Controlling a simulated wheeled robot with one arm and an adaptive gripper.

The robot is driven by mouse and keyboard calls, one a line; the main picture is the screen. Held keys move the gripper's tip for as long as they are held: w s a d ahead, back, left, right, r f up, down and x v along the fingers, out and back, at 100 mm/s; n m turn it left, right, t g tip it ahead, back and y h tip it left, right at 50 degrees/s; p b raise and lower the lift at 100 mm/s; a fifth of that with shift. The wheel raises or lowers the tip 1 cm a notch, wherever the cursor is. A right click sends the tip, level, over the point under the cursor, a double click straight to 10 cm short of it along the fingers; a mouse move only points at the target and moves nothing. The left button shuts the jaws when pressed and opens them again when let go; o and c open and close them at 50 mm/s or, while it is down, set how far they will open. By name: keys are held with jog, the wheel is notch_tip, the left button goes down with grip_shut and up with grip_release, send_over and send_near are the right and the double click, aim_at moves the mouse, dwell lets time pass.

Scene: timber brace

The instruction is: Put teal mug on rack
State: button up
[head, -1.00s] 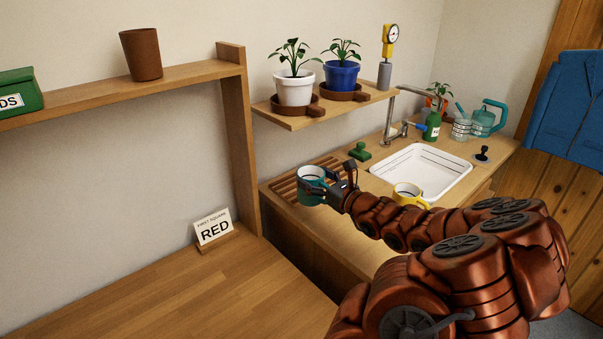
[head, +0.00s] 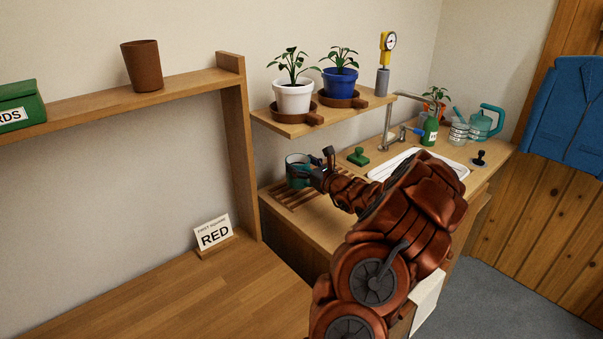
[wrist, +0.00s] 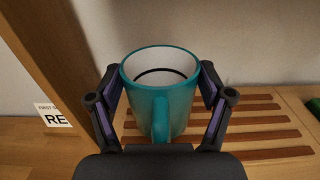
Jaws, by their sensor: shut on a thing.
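The teal mug (head: 298,169) is upright at the wooden slatted rack (head: 293,198), at the left end of the sink counter. In the wrist view the teal mug (wrist: 160,95) sits between my two fingers, opening up, handle toward me. My gripper (head: 312,171) is shut on it; in the wrist view my gripper (wrist: 160,95) has a finger on each side of the mug. The rack's slats (wrist: 245,122) show behind and to the right of the mug. I cannot tell whether the mug's base touches the slats; its bottom is hidden.
A wooden post (head: 240,150) stands close to the left of the rack. The plant shelf (head: 300,124) hangs above it. A green stamp-like object (head: 358,156) and the white sink (head: 450,170) are to the right.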

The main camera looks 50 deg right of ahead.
jog(key=shift+w+d+f, duration=0.15)
jog(key=shift+w+f, duration=0.05)
jog(key=shift+f, duration=0.05)
jog(key=shift+f+p, duration=0.3)
jog(key=shift+f, duration=1.2)
jog(key=shift+f, duration=0.15)
jog(key=o, duration=1.3)
jog(key=shift+s+r, duration=0.15)
jog(key=shift+r, duration=0.05)
jog(key=s, duration=0.4)
jog(key=s+a+b, duration=0.1)
jog(key=s, duration=0.6)
jog(key=shift+s+a, duration=0.2)
jog(key=shift+s, duration=0.15)
